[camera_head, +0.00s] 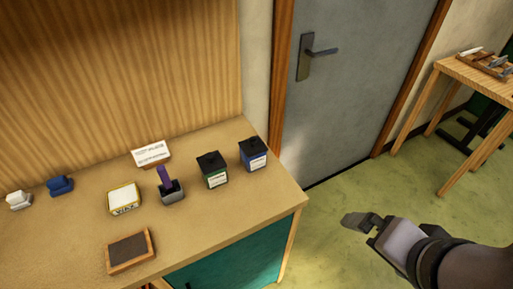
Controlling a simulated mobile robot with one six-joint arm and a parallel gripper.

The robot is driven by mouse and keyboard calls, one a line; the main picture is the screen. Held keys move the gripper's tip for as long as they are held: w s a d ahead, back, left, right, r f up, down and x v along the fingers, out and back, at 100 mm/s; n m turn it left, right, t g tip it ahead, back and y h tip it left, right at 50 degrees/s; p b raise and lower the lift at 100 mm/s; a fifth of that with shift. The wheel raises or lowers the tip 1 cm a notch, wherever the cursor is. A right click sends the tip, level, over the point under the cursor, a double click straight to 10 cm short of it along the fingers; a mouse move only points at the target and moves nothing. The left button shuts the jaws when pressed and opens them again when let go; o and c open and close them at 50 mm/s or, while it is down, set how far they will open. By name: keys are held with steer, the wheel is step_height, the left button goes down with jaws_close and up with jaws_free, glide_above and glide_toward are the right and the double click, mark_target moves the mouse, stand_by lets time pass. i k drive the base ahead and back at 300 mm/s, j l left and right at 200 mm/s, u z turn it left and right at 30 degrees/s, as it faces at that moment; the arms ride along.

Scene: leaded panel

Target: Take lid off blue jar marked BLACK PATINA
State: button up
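A blue jar (258,160) with a black lid (250,146) and a white label stands upright near the right end of the bench. The lid sits on the jar. The label's writing is too small to read. My gripper (352,220) is in the lower right of the view, to the right of the bench and clear of the jar. Its fingers point left, and nothing shows between them. Whether they are open or shut is not clear from this angle.
A green jar (216,180) with a black lid stands just left of the blue jar. A small holder (173,193) with a purple-handled tool, a white-topped tin (124,199) and a wooden-framed block (130,250) lie farther left on the bench (220,222). A door (345,90) is behind.

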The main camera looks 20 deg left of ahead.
mark_target(252, 146)
steer(key=i+u, duration=0.15)
steer(key=u, duration=0.3)
steer(key=i+u, duration=0.15)
steer(key=u, duration=0.25)
steer(key=i+l+u, duration=0.1)
steer(key=u, duration=0.35)
steer(key=i+l+u, duration=0.15)
steer(key=u, duration=0.3)
steer(key=i+l+u, duration=0.1)
steer(key=u, duration=0.3)
